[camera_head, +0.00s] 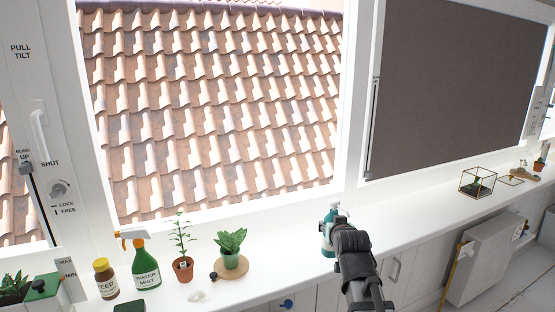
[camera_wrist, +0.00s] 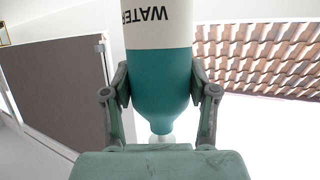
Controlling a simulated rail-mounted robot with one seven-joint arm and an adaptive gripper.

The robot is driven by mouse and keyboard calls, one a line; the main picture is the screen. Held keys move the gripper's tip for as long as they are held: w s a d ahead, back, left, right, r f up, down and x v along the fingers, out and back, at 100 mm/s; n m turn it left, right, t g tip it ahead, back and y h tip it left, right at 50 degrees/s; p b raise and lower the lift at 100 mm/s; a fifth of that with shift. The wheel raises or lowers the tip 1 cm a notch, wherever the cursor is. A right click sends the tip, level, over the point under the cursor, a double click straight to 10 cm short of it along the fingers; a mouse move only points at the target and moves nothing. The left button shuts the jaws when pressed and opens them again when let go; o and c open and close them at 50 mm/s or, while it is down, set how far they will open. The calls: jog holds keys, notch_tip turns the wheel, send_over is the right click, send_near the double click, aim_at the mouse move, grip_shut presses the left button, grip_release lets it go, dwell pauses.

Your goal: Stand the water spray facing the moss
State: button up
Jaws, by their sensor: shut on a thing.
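My gripper (camera_head: 338,228) is shut on a teal and white bottle (camera_head: 327,240) over the sill on the right of the window. In the wrist view the bottle (camera_wrist: 165,85) sits between both fingers and its label reads "WATER", upside down in that picture; its top is partly hidden. I cannot tell whether its base touches the sill. A green bottle (camera_head: 146,268) labelled "WATER MIST", with an orange trigger head, stands at the left. Far right, a glass case with a gold frame (camera_head: 468,182) holds something green, perhaps the moss.
The white sill (camera_head: 420,206) is clear between my gripper and the glass case. A leafy plant on a round wooden mat (camera_head: 230,268), a seedling pot (camera_head: 183,268) and a brown feed bottle (camera_head: 105,280) stand left.

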jog(key=s+a+r+n+g+y+p, duration=0.1)
jog(key=s+a+r+n+y+p, duration=0.2)
jog(key=a, duration=1.4)
jog(key=s+a+r+n+g+y+p, duration=0.1)
jog(key=s+a+r+n+y, duration=0.2)
jog(key=a, duration=1.4)
jog(key=s+a+r+n+g+y+p, duration=0.1)
jog(key=s+a+r+n+y+p, duration=0.25)
jog(key=a, duration=1.35)
notch_tip(320, 180, down, 18)
jog(key=m+p, duration=0.1)
jog(key=shift+s+a+f+p, duration=0.15)
jog(key=shift+s+p, duration=0.05)
jog(key=shift+p, duration=0.1)
jog(key=shift+f, duration=0.1)
jog(key=shift+f, duration=0.1)
jog(key=o, duration=1.5)
jog(key=shift+o, duration=0.2)
